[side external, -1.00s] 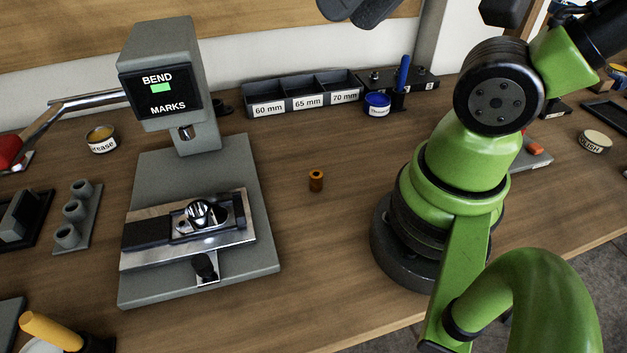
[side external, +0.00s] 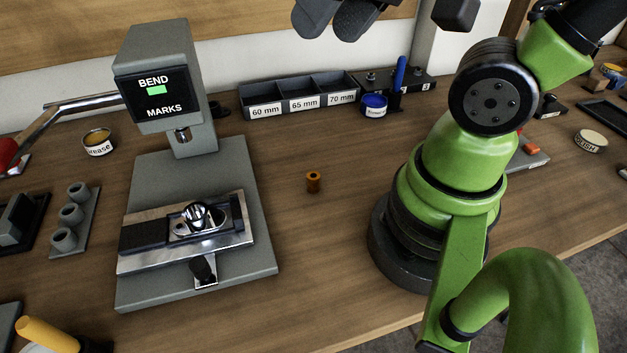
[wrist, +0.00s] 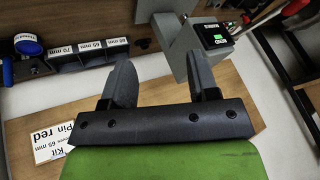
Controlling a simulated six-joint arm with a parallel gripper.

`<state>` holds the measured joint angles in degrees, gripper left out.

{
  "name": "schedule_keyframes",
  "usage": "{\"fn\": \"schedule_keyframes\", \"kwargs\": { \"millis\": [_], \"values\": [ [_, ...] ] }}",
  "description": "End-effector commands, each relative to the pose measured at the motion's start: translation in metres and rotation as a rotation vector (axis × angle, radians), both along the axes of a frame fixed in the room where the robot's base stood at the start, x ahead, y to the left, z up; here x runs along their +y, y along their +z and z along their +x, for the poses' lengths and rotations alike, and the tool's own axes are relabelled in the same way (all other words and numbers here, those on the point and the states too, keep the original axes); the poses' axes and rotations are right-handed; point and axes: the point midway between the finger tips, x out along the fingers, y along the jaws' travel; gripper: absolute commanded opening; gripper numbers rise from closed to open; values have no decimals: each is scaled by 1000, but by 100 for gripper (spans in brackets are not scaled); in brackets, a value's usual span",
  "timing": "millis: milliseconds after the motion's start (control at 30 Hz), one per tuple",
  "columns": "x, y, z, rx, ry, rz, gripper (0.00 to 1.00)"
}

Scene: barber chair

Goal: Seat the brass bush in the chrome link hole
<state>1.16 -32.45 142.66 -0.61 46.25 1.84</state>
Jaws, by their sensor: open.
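My gripper (side external: 338,16) shows at the top edge of the side view, well above the bench and partly cut off. In the wrist view my gripper (wrist: 162,72) has its two fingers wide apart with nothing between them. The bush and link do not show in the wrist view.
The grey press (side external: 160,80) rises behind the fixture. Bins (side external: 300,95) marked 60, 65 and 70 mm stand at the back, with a blue tin (side external: 374,105) beside them. A grey post rack (side external: 72,218) stands at left.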

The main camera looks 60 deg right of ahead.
Motion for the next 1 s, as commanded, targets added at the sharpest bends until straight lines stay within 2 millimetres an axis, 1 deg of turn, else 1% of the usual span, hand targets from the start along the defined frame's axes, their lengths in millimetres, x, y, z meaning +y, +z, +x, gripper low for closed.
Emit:
{"fn": "schedule_keyframes", "kwargs": {
  "millis": [33,100,167,233,367,400,500,600,833,1000],
  "values": [
    [-4,-12,9,57,-13,-13,54],
    [-11,-30,21,125,-28,-36,54],
    [-17,-46,29,183,-36,-54,54],
    [-24,-67,37,249,-46,-71,54],
    [-34,-108,45,365,-50,-96,54],
    [-37,-120,46,398,-51,-100,54],
    [-42,-146,45,464,-47,-108,54],
    [-45,-164,43,509,-44,-111,54],
    [-46,-187,41,542,-39,-112,54],
    [-46,-208,41,542,-39,-111,54]
  ]
}}
